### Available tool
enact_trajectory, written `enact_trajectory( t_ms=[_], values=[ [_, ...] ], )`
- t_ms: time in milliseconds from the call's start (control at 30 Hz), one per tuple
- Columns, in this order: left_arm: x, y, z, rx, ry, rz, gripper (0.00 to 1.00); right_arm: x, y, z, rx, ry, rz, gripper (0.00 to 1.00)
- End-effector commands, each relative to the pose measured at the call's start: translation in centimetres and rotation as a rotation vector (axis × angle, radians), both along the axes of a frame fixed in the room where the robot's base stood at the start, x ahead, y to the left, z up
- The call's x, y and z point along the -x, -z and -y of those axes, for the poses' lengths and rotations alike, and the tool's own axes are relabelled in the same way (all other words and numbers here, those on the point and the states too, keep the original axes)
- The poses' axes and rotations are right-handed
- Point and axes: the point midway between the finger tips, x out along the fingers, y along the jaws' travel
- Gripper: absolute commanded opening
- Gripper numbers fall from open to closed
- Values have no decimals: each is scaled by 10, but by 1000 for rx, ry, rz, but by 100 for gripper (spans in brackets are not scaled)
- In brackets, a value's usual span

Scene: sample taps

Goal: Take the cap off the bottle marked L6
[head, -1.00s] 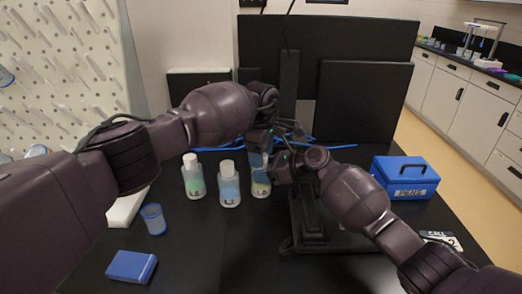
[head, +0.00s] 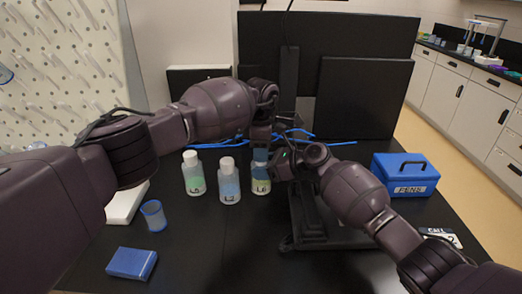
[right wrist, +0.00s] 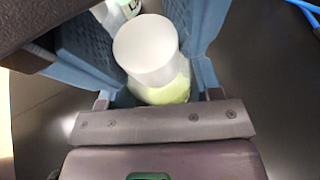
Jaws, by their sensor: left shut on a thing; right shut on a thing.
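The bottle marked L6 (head: 261,186) stands upright at the right end of a row of bottles, with yellow-green liquid low in it. In the head view its top is hidden by my grippers. My left gripper (head: 261,153) reaches down from above and is shut at the bottle's top, on the cap; its exact contact is hard to see. My right gripper (head: 270,166) comes in from the right and is shut on the bottle. In the right wrist view the white cap (right wrist: 146,42) and greenish bottle body show between blue finger pads.
Bottle L5 (head: 193,175) and bottle L2 (head: 229,183) stand close on the left. A blue cup (head: 153,216) and a blue box (head: 131,264) are at front left. A blue PENS case (head: 405,176) stands right. Dark panels (head: 365,98) and blue cables are behind.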

Motion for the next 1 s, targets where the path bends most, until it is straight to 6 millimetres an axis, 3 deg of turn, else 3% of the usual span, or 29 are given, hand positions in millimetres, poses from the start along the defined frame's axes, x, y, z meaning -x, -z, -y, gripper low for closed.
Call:
enact_trajectory(
  t_ms=[233,600,633,767,1000],
  values=[
    [1,0,0,0,-222,-2,10,-1,0,1,0,3,0,0],
    [1,0,0,0,-249,-3,10,-1,0,1,0,3,0,0],
    [1,0,0,0,-249,-3,43,-1,0,1,1,3,0,0],
    [1,0,0,0,-249,-2,63,-1,0,1,1,3,0,0],
    [1,0,1,0,-247,-2,64,0,0,1,0,2,0,0]
  ],
)
